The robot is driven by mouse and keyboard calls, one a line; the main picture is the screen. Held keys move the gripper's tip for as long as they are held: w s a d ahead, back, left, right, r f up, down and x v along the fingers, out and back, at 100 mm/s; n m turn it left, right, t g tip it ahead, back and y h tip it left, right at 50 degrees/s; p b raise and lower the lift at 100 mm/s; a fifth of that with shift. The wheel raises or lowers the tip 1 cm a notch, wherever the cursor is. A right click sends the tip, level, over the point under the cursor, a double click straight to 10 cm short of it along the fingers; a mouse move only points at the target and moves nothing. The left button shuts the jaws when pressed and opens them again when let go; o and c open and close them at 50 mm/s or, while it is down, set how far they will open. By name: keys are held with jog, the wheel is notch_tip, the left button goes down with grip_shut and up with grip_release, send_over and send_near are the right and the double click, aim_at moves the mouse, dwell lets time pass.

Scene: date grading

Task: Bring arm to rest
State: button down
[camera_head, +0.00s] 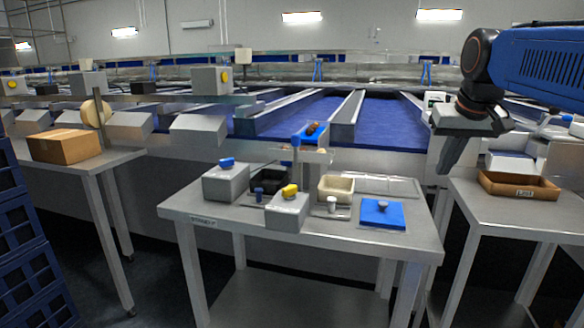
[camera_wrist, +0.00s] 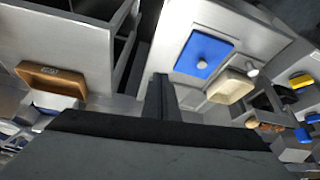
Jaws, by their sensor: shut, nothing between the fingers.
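My gripper (camera_head: 447,152) hangs at the right in the head view, above the gap between the middle table (camera_head: 330,222) and the right table (camera_head: 505,212). It points down at a slant, with its fingers together and nothing held. In the wrist view the shut fingers (camera_wrist: 160,92) show at the centre, in front of the dark gripper body. My blue and black arm reaches in from the upper right of the head view. The gripper is apart from the tables and everything on them.
The middle table holds a blue lid with a knob (camera_head: 383,213), a beige bin (camera_head: 336,188), a black bin (camera_head: 268,181) and grey boxes. A brown tray (camera_head: 518,186) sits on the right table. A cardboard box (camera_head: 65,146) stands left. Blue conveyors (camera_head: 290,115) run behind.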

jog(key=s+a+f, duration=0.3)
jog(key=s+f, duration=0.8)
jog(key=f, duration=0.2)
jog(key=s+a+f+n, duration=0.1)
jog(key=s+a+f, duration=0.1)
jog(key=s+f, duration=1)
jog(key=shift+a+f+y, duration=0.3)
jog(key=shift+a+f, duration=0.1)
jog(key=shift+f, duration=0.25)
